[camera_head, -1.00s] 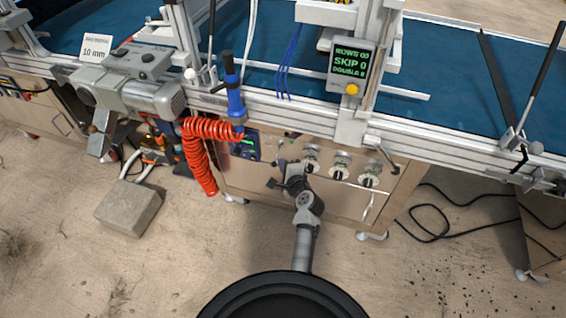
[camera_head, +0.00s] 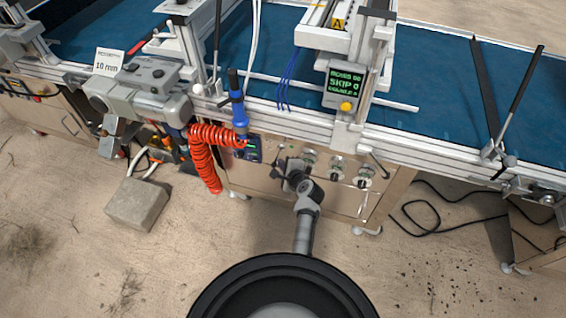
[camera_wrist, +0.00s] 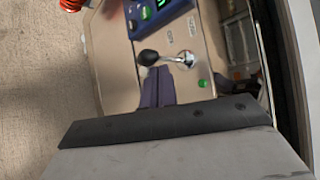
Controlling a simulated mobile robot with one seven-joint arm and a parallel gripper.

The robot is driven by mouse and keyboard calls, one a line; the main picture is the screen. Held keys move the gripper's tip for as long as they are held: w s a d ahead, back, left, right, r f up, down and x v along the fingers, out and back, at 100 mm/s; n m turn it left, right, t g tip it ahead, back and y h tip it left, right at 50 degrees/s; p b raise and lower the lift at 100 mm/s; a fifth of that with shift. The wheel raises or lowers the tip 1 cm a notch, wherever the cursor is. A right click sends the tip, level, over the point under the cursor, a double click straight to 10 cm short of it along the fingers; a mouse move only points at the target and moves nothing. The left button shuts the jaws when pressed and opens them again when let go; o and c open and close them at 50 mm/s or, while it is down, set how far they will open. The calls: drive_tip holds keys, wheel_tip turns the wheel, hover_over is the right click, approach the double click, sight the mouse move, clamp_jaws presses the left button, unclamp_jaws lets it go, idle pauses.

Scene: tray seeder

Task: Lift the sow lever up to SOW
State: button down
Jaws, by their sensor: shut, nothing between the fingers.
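The sow lever (camera_wrist: 148,57) shows in the wrist view as a black round knob on a short metal shaft, sticking out from the beige control panel (camera_wrist: 117,75). My gripper (camera_wrist: 158,75) is shut and empty. Its two dark fingers lie side by side, with their tips just below the knob and shaft in the picture. I cannot tell whether they touch the lever. In the head view my gripper (camera_head: 281,171) is at the cabinet front, left of the round dials, and the lever cannot be made out there.
Several round dials (camera_head: 335,172) sit right of my gripper. A blue-framed display box (camera_head: 247,148) and a coiled red hose (camera_head: 207,165) are to its left. A green button (camera_wrist: 203,83) is near the lever. A concrete block (camera_head: 137,203) stands on the floor at left.

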drive_tip(key=shift+w+r+p, duration=0.15)
drive_tip(key=shift+r+p, duration=0.35)
drive_tip(key=shift+r, duration=0.15)
idle(1.4)
drive_tip(key=shift+r+p, duration=0.7)
drive_tip(key=shift+r, duration=0.05)
